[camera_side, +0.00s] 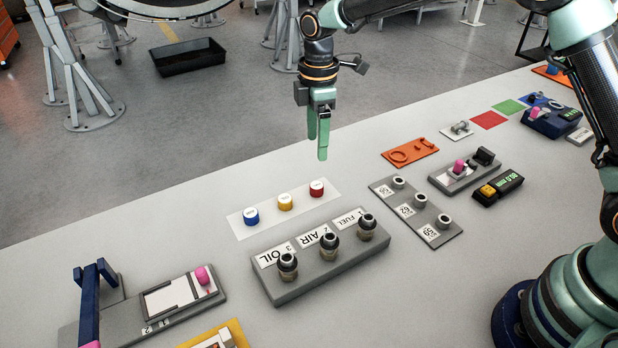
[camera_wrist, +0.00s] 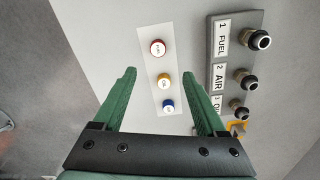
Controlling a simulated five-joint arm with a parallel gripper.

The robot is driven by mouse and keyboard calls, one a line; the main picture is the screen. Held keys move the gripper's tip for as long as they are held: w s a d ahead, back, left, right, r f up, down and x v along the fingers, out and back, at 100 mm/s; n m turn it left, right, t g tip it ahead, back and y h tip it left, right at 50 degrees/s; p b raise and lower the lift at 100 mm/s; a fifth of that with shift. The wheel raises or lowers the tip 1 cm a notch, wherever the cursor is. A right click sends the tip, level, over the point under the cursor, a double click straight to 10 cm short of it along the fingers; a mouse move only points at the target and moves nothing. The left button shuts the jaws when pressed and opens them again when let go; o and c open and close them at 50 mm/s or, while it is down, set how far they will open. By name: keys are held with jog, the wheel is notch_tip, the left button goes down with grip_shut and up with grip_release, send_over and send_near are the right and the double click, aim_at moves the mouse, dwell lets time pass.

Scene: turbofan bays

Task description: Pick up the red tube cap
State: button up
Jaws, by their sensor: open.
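The red cap (camera_side: 317,188) sits at the right end of a row of three caps on a white strip (camera_side: 249,230) on the table. It also shows in the wrist view (camera_wrist: 157,47), at the top of the row. The yellow cap (camera_side: 285,202) is in the middle and the blue cap (camera_side: 251,216) at the left end. My gripper (camera_side: 319,150) is open and empty, above the table near the red cap and clear of it. In the wrist view its green fingers (camera_wrist: 160,92) are spread to either side of the row.
A grey block (camera_side: 330,265) with three fittings labelled FUEL, AIR and OIL stands just in front of the strip. A grey plate with numbered sockets (camera_side: 416,210) and an orange tray (camera_side: 409,152) lie to the right. The table left of the strip is bare.

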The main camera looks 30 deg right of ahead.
send_over(317, 185)
notch_tip(317, 185, down, 6)
jog(key=shift+s+a+f, duration=0.1)
jog(key=shift+s+a, duration=0.05)
jog(key=shift+w+f, duration=0.2)
jog(key=shift+f, duration=2.65)
grip_shut()
notch_tip(317, 185, up, 20)
